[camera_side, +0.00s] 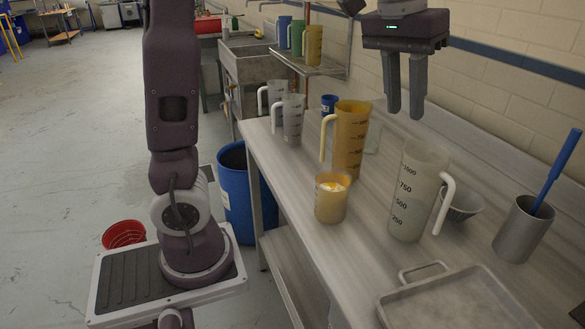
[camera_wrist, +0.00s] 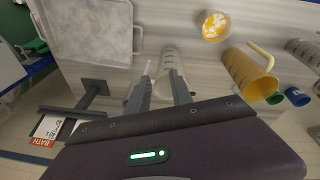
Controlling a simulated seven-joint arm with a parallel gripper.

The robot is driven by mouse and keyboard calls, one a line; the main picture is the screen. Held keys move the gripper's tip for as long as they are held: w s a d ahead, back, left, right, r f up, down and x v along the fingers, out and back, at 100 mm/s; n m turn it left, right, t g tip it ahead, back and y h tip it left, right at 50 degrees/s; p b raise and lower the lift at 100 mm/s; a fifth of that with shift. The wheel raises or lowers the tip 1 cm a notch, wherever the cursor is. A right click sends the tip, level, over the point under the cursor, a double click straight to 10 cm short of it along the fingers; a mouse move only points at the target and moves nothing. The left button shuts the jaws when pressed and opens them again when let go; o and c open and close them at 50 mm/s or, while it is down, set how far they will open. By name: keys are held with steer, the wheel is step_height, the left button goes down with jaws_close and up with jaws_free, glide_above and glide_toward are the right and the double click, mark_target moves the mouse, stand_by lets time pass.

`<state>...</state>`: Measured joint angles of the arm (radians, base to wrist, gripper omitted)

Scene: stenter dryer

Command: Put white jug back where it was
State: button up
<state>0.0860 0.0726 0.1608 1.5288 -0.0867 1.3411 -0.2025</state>
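The white jug (camera_side: 408,205) stands upright on the metal bench, with graduation marks and its handle to the right in the side view. My gripper (camera_side: 404,112) hangs above it, fingers pointing down, apart and empty. The fingers look clear of the jug's rim. In the wrist view the white jug (camera_wrist: 171,66) shows just beyond and between the two spread fingers of my gripper (camera_wrist: 160,88); its handle is on the left there.
A yellow jug (camera_side: 350,140) and a small yellow beaker (camera_side: 330,203) with white contents stand left of the white jug. A bowl (camera_side: 461,206) and a metal cup (camera_side: 522,232) holding a blue-handled tool are right. A metal tray (camera_side: 455,306) lies in front. Grey jugs (camera_side: 291,119) stand farther back.

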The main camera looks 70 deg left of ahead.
steer(key=s+f+m+t, duration=0.1)
steer(key=s+f, duration=0.3)
steer(key=s, duration=0.6)
steer(key=s+f+m+t, duration=0.2)
steer(key=s+f, duration=0.2)
steer(key=s, duration=0.6)
steer(key=shift+d+f+y, duration=0.2)
steer(key=shift+f+y, duration=0.1)
steer(key=shift+f, duration=0.05)
